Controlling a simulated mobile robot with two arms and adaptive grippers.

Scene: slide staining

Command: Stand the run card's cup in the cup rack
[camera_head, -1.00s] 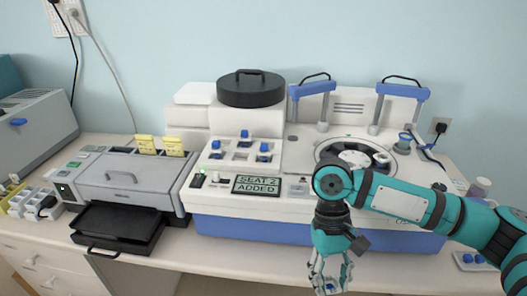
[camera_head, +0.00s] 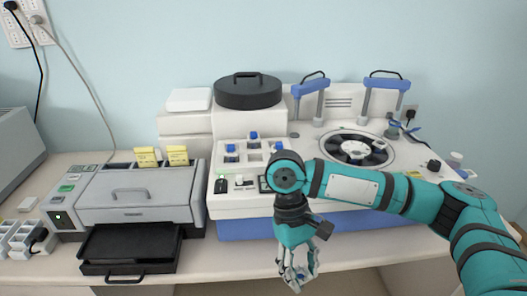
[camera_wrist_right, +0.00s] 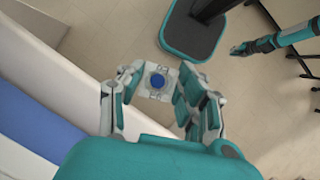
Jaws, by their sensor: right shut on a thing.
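My right gripper (camera_head: 298,281) hangs low in front of the bench's front edge in the head view. In the right wrist view its fingers (camera_wrist_right: 158,98) are shut around a pale, squarish cup with a blue top (camera_wrist_right: 157,82). In the head view the cup is mostly hidden by the fingers. A white holder (camera_head: 243,157) on the machine's top left carries several blue-topped pieces; I cannot tell whether it is the cup rack.
The white and blue machine has a dark round carousel (camera_head: 352,149) and two blue handled posts (camera_head: 384,83). The grey device (camera_head: 133,200) with a black tray (camera_head: 130,247) stands to its left. A white slotted rack (camera_head: 25,238) is at far left.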

